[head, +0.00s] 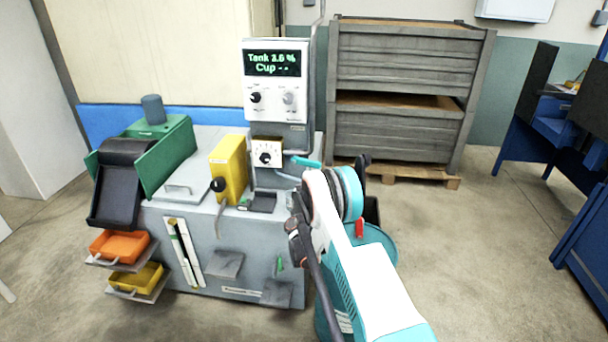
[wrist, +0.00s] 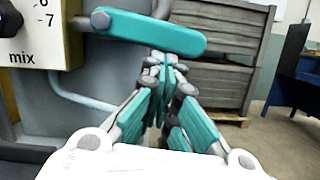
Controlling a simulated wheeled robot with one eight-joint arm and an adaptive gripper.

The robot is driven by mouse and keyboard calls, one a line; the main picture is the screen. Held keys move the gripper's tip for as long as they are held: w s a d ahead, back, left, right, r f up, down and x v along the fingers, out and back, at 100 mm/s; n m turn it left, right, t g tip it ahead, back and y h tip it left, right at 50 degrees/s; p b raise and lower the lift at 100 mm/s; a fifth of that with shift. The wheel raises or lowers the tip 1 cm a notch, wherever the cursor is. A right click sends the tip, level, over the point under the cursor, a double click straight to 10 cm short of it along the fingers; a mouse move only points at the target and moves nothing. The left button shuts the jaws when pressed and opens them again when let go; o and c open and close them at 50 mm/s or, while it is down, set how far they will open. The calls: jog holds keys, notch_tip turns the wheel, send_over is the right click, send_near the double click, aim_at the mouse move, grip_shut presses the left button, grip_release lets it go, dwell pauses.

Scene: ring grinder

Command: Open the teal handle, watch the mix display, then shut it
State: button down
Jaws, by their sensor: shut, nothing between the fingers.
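The teal handle (head: 306,161) sticks out to the right of the white dial plate (head: 266,153) on the grey machine. In the wrist view the handle (wrist: 150,31) runs across the top, roughly level. My gripper (wrist: 165,62) is shut and empty, its fingertips just below the handle in that view; I cannot tell whether they touch it. In the head view my arm largely hides the gripper. The mix display (head: 275,64) shows green text, seemingly "Tank 3.6 %" and "Cup --". The wrist view shows part of a plate marked "mix" (wrist: 22,57).
A yellow block (head: 228,168) with a black knob stands left of the dial plate. A teal drum (head: 378,244) stands behind my arm. Wooden crates (head: 402,60) stand on a pallet behind. Open floor lies to the right.

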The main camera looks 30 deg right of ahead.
jog(key=shift+s+d+r, duration=0.1)
jog(key=shift+s+r, duration=0.1)
jog(key=shift+r, duration=0.05)
